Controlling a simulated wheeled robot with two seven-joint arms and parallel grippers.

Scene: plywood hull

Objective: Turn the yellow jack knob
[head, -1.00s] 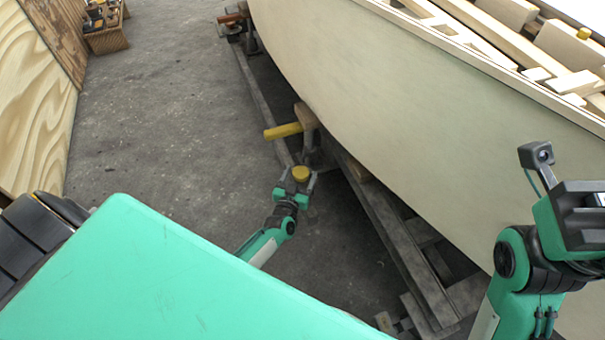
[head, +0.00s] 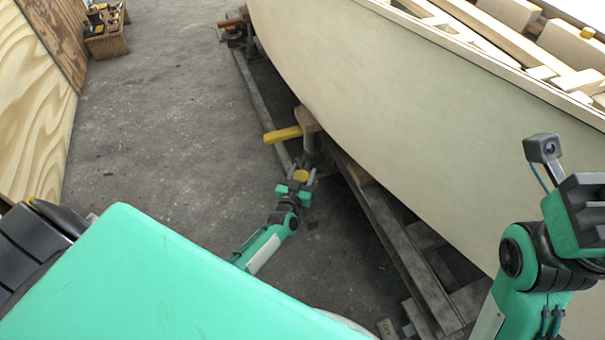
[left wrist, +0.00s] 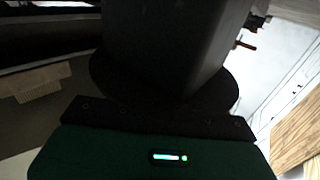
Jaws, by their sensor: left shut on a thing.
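The yellow jack knob (head: 301,176) is a small round cap low beside the hull, in front of the jack stand. My left gripper (head: 302,174) reaches it from below in the head view, with its grey fingers on either side, shut on the knob. In the left wrist view a large dark shape and my green gripper housing fill the middle, and I cannot make out the knob there. My right arm stands at the right edge of the head view; its dark end is cut off by the frame and its fingers are not shown.
The pale plywood hull (head: 400,130) rises close to the right. A yellow bar (head: 283,134) sticks out left from the jack under a wooden block (head: 308,120). Timber rails (head: 385,225) run below the hull.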

